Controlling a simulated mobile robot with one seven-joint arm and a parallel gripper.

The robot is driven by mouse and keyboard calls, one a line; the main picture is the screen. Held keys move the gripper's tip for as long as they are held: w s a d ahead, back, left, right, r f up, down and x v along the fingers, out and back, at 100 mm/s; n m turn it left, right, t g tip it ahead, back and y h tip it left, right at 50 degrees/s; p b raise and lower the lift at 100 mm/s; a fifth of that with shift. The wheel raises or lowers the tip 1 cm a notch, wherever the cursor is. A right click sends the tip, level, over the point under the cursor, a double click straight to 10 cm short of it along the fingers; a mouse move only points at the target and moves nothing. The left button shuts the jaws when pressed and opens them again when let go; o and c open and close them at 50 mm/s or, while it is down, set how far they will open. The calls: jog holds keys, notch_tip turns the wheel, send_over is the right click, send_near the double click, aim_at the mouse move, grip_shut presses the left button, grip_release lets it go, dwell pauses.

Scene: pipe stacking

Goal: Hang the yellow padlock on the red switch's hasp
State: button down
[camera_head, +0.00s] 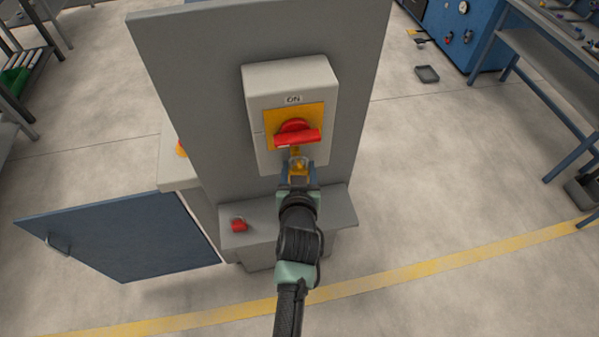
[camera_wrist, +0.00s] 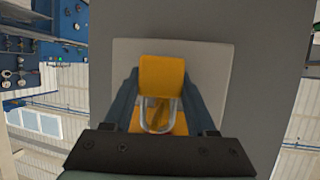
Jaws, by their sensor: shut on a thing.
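The red switch (camera_head: 297,133) sits on a yellow plate on a light grey box, under a label reading ON. My gripper (camera_head: 299,172) is just below the switch, shut on the yellow padlock (camera_head: 300,165). In the wrist view the padlock (camera_wrist: 162,76) is between the two fingers of my gripper (camera_wrist: 163,90), with its metal shackle (camera_wrist: 160,118) showing. A yellow hasp piece (camera_head: 295,150) shows just below the red handle. The fingers and padlock cover this area, so I cannot tell whether the shackle is through the hasp.
A red padlock (camera_head: 239,225) lies on the grey ledge (camera_head: 340,206) below the panel, left of my arm. The grey panel (camera_head: 195,90) stands behind the switch box (camera_head: 262,86). An open blue door (camera_head: 115,236) is at lower left. A blue workbench (camera_head: 540,70) stands at right.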

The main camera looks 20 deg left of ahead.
jog(key=shift+w+a+r, duration=0.1)
jog(key=shift+a, duration=0.2)
jog(key=shift+c, duration=0.6)
grip_release()
jog(key=shift+s+d, duration=0.15)
jog(key=shift+s, duration=0.4)
jog(key=d+b+v, duration=0.1)
jog(key=b+v, duration=0.1)
jog(key=v, duration=1)
jog(key=shift+w, duration=0.1)
